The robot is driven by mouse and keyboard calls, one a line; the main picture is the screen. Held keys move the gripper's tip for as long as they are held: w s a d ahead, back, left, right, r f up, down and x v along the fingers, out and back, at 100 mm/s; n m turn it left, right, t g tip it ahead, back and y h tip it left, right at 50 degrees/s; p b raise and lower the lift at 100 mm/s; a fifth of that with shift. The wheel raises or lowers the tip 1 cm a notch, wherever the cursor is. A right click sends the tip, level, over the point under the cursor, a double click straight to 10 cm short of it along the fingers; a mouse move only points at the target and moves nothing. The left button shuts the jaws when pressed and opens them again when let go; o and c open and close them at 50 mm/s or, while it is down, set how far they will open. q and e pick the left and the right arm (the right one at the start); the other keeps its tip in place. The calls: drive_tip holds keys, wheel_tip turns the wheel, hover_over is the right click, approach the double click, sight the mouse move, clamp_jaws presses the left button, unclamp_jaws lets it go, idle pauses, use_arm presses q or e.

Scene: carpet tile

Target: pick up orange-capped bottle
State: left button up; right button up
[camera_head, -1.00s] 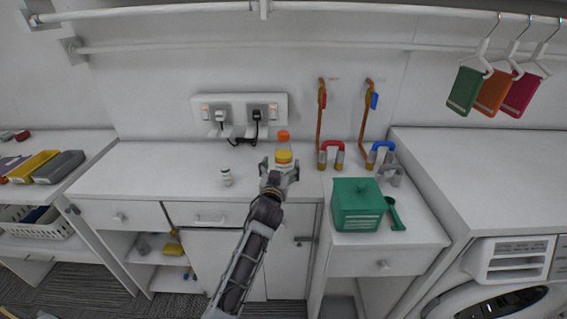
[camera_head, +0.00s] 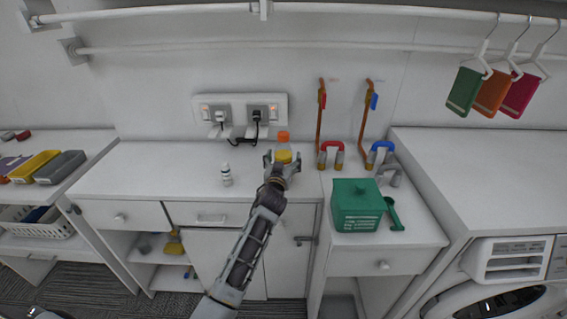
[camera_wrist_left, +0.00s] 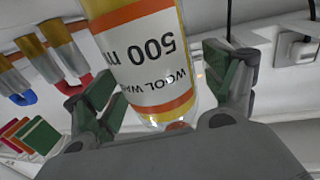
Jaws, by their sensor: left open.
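The orange-capped bottle (camera_head: 283,137) stands upright on the white counter near the back wall; its lower part is hidden by my gripper in the head view. In the left wrist view the bottle (camera_wrist_left: 150,60), with a white, yellow and orange label reading "500 m", lies between the two green-padded fingers. My left gripper (camera_head: 282,166) is open around it. A gap shows between the bottle and the right-hand finger; the left-hand finger is nearer, and contact cannot be told. My right gripper is not in view.
Red (camera_head: 330,152) and blue (camera_head: 380,153) handled items and a green box (camera_head: 357,205) stand to the right. Plugged sockets (camera_head: 240,113) are on the wall behind.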

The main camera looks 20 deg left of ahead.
use_arm(q)
drive_tip(key=shift+c, duration=0.2)
drive_tip(key=shift+r, duration=0.1)
drive_tip(key=c, duration=1.4)
